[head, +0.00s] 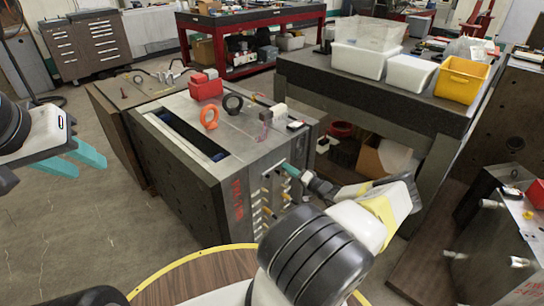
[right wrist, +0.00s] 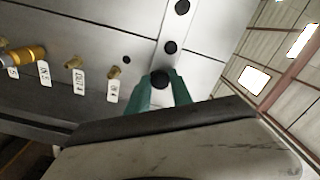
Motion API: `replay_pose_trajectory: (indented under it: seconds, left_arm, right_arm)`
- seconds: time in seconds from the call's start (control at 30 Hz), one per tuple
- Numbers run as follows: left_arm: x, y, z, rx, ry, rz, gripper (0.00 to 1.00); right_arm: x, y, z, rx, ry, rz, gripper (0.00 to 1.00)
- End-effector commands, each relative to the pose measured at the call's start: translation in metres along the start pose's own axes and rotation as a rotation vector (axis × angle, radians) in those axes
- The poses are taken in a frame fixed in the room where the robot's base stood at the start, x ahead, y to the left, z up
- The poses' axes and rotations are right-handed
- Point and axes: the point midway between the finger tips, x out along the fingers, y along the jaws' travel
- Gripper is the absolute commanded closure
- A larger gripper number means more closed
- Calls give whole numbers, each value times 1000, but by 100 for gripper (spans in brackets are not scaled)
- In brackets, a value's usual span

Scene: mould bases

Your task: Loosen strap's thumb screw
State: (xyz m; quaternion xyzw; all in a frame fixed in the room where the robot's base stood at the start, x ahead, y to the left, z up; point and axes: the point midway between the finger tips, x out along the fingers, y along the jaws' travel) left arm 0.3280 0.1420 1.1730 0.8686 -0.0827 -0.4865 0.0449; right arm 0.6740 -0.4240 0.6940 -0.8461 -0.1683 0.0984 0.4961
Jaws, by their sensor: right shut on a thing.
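The grey steel mould base (head: 240,155) stands in the middle of the head view. In the right wrist view, the strap (right wrist: 176,28) is a pale metal bar lying across its side face, with dark round spots along it. A black thumb screw (right wrist: 160,79) sits at the strap's near end. My right gripper (right wrist: 161,78) has its teal fingers on both sides of the thumb screw, shut on it. In the head view my right gripper (head: 290,170) is at the mould's right face. My left gripper (head: 89,167) is open and empty, left of the mould.
Brass fittings with white tags (right wrist: 80,75) sit beside the strap. A red block (head: 206,88) and an orange ring (head: 209,117) lie on the mould's top. A dark bench (head: 400,100) with bins stands behind right. Another mould block (head: 505,245) stands at right. The floor at left is clear.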

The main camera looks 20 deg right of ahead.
Motion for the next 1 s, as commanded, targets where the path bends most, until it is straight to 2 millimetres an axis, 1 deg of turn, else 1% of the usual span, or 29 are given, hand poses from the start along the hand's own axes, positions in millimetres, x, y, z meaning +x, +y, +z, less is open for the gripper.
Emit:
replay_pose_trajectory:
  seconds: [0.43,0.47,0.5,0.57,0.87,0.97,1.0]
  left_arm:
    - [0,0,0,0,0,0,64]
    - [0,0,0,0,0,0,64]
    - [0,0,0,0,0,0,64]
    - [0,0,0,0,0,0,64]
    - [0,0,0,0,0,0,64]
    - [0,0,0,0,0,0,64]
    - [0,0,0,0,0,0,64]
  right_arm:
    - [0,1,2,-8,-2,2,100]
    - [0,1,2,-8,-2,2,72]
    - [0,1,2,-8,-2,2,64]
    - [0,1,2,-8,-2,1,52]
    - [0,0,0,-8,-1,1,51]
    - [-6,1,0,-8,0,2,51]
    - [-11,1,0,-8,0,2,51]
